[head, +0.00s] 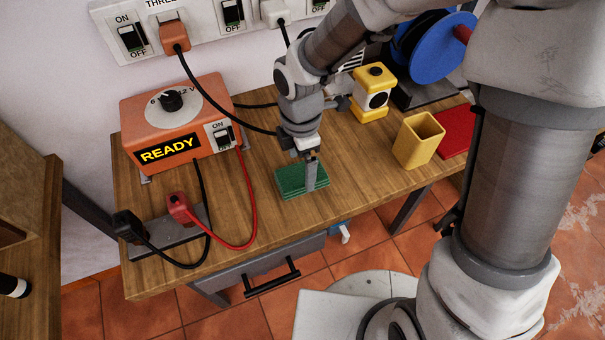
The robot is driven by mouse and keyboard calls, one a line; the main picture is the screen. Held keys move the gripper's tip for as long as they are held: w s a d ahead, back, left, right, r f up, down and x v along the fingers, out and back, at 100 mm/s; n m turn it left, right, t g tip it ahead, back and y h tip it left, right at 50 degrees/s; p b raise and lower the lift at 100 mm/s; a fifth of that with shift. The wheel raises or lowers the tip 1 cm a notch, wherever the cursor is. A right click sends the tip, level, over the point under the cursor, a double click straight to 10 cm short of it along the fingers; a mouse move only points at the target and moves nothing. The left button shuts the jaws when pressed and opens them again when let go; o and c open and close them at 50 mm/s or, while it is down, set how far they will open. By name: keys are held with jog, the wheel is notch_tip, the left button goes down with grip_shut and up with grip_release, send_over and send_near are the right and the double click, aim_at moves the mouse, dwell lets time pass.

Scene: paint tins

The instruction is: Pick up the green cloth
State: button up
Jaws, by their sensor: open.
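The green cloth (288,181) lies folded flat on the wooden workbench, near its front edge. My gripper (311,174) points down at the cloth, and a grey finger overlaps its right part in the picture. My gripper is open. I cannot tell whether the fingertips touch the cloth. The finger hides a strip of the cloth.
An orange power box (170,125) with red and black leads stands left on the workbench (262,226). A yellow open cup (418,141), a red cloth (458,130) and a blue reel (436,50) stand right. A drawer handle (272,277) juts below the front edge.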

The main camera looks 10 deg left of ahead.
aim_at(302, 174)
notch_tip(302, 174, down, 4)
jog(key=shift+s+r+b, duration=0.1)
jog(key=shift+r+b, duration=0.1)
jog(key=shift+b, duration=0.15)
jog(key=shift+d, duration=0.1)
jog(key=c, duration=1.2)
